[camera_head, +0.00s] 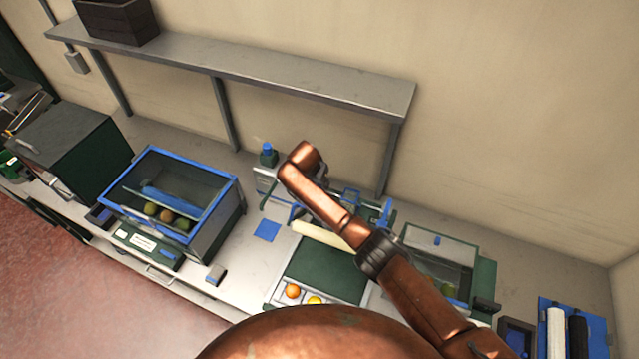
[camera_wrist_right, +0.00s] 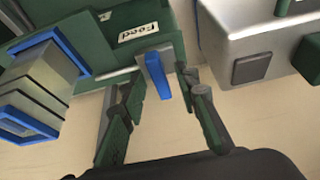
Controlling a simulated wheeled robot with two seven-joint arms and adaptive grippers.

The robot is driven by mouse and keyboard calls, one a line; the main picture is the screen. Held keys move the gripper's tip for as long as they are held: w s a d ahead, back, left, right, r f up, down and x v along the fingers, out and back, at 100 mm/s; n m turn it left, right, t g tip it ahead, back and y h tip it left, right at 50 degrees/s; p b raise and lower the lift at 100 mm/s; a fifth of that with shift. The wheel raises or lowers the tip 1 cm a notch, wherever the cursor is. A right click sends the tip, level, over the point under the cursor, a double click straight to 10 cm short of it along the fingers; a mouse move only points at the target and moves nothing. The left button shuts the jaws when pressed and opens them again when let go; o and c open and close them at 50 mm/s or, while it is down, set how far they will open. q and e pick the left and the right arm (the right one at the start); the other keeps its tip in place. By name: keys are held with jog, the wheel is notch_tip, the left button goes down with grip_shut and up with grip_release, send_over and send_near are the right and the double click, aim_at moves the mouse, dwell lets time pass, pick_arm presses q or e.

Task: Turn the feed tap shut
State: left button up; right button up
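The feed tap's blue handle (camera_wrist_right: 156,75) shows in the right wrist view, below a green panel with a white "Feed" label (camera_wrist_right: 138,32). It points down the picture, slightly tilted. My right gripper (camera_wrist_right: 161,88) has its two green fingers spread, one on each side of the handle. Gaps show between the handle and both fingers, so it looks untouched. In the head view my copper right arm reaches over the bench, and the tap cannot be made out clearly there. My left gripper is not in view.
In the wrist view, a metal box with a grey button (camera_wrist_right: 252,68) is close on the right, a blue-framed part (camera_wrist_right: 35,90) on the left. In the head view a blue-rimmed bin (camera_head: 215,200) holds fruit; a shelf (camera_head: 260,72) runs above. Oranges (camera_head: 292,291) lie near the front.

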jog(key=shift+r, duration=0.1)
jog(key=v, duration=1.1)
jog(key=shift+s+r, duration=0.25)
jog(key=shift+r, duration=0.05)
